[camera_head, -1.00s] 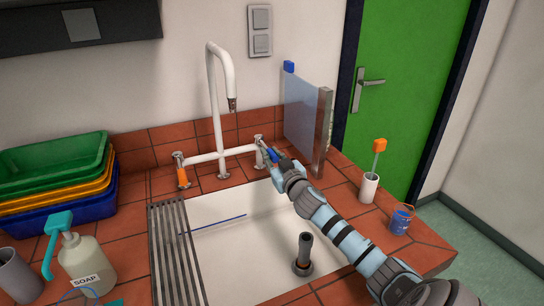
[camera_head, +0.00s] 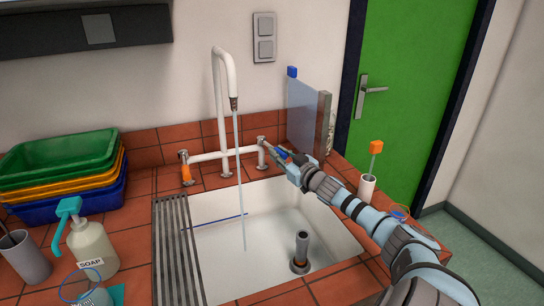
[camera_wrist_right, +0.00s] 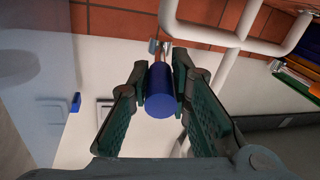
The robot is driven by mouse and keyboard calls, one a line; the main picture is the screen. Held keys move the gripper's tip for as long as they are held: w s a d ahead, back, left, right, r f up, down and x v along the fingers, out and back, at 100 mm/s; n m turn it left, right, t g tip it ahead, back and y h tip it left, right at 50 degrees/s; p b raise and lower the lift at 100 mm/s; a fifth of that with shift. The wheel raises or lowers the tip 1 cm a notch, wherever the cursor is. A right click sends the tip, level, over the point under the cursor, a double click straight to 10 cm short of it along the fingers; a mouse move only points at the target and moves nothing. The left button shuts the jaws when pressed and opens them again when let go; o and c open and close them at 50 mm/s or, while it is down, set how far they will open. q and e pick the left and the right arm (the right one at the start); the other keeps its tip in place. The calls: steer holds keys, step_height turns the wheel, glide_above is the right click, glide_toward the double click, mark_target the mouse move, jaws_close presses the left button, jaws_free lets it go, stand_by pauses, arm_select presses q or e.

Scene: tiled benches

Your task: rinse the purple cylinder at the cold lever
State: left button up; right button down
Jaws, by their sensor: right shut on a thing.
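My right gripper (camera_head: 281,152) is at the right valve of the white tap (camera_head: 224,125). It is shut on the blue cold lever (camera_head: 283,155). In the right wrist view the lever's blue grip (camera_wrist_right: 160,92) sits between the two fingers (camera_wrist_right: 162,100). A thin stream of water (camera_head: 241,185) falls from the spout into the white sink (camera_head: 285,215). The orange lever (camera_head: 186,171) is on the tap's left valve. I see no purple cylinder in either view. My left gripper is not in view.
A dark standpipe (camera_head: 301,250) stands in the sink, with a slatted drainer (camera_head: 178,245) at its left. A soap bottle (camera_head: 92,245) and stacked trays (camera_head: 60,185) are at left. A clear panel (camera_head: 305,115) and a white cup (camera_head: 367,188) stand at right.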

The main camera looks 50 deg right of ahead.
steer(key=c, duration=1.5)
jaws_free()
steer(key=shift+s+d, duration=0.1)
steer(key=shift+d, duration=0.05)
steer(key=shift+o, duration=0.2)
steer(key=shift+r, duration=0.2)
step_height(320, 180, up, 10)
steer(key=shift+f, duration=0.2)
